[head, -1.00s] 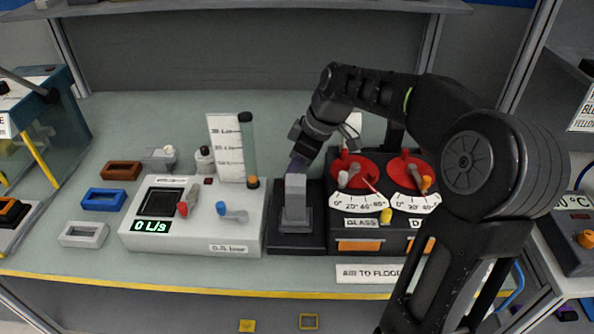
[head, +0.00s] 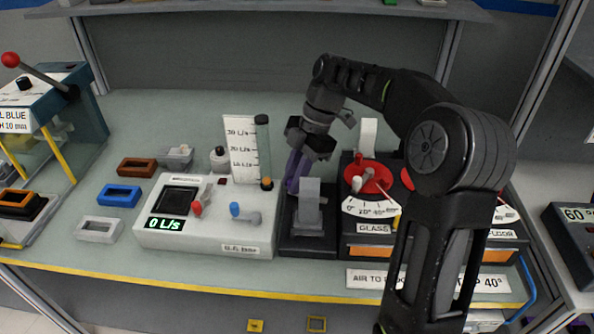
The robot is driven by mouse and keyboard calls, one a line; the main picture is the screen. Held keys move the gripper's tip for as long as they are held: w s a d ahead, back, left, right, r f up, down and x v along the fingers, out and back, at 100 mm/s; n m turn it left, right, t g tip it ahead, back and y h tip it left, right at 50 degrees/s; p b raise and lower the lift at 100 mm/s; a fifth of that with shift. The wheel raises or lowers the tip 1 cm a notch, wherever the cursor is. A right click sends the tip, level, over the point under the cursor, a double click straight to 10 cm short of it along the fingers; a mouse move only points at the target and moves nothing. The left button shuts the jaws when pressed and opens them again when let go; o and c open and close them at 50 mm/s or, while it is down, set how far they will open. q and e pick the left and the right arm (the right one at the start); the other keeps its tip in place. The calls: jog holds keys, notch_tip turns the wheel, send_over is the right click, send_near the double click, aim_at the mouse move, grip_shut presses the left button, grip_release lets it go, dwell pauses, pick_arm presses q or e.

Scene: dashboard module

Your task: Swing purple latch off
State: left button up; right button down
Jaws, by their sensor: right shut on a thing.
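The purple latch (head: 294,172) stands behind a grey block (head: 309,203) on a dark base (head: 296,246), between the white flow panel and the red-dial module. My right gripper (head: 305,150) points down at the latch's upper end and is shut on it. The fingertips are partly hidden by the gripper's own body. My left gripper is not in view.
The white panel (head: 253,250) with red and blue levers stands just left of the base. The dial module (head: 365,252) stands close on the right, partly behind my right arm. Coloured frames (head: 119,195) lie at the left.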

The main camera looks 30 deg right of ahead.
jog(key=shift+s+a+r+n+g+p, duration=0.15)
jog(key=shift+n+g+p, duration=0.1)
jog(key=shift+n+p, duration=0.3)
jog(key=shift+s+a+r+n+g+p, duration=0.15)
jog(key=shift+n+g+p, duration=0.1)
jog(key=shift+n+p, duration=0.25)
pick_arm(q)
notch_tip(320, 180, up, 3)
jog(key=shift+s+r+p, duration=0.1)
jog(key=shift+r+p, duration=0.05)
jog(key=shift+p, duration=0.25)
pick_arm(e)
jog(key=shift+a+f+n, duration=0.15)
jog(key=shift+f+n, duration=0.05)
jog(key=shift+n, duration=0.35)
jog(key=shift+f, duration=0.1)
jog(key=c, duration=1.3)
grip_release()
jog(key=shift+s, duration=0.1)
jog(key=shift+c, duration=0.2)
pick_arm(q)
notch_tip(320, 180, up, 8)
jog(key=p, duration=0.9)
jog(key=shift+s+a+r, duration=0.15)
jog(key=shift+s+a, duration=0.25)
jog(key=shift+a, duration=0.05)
pick_arm(e)
jog(key=v, duration=0.7)
jog(key=shift+r, duration=0.4)
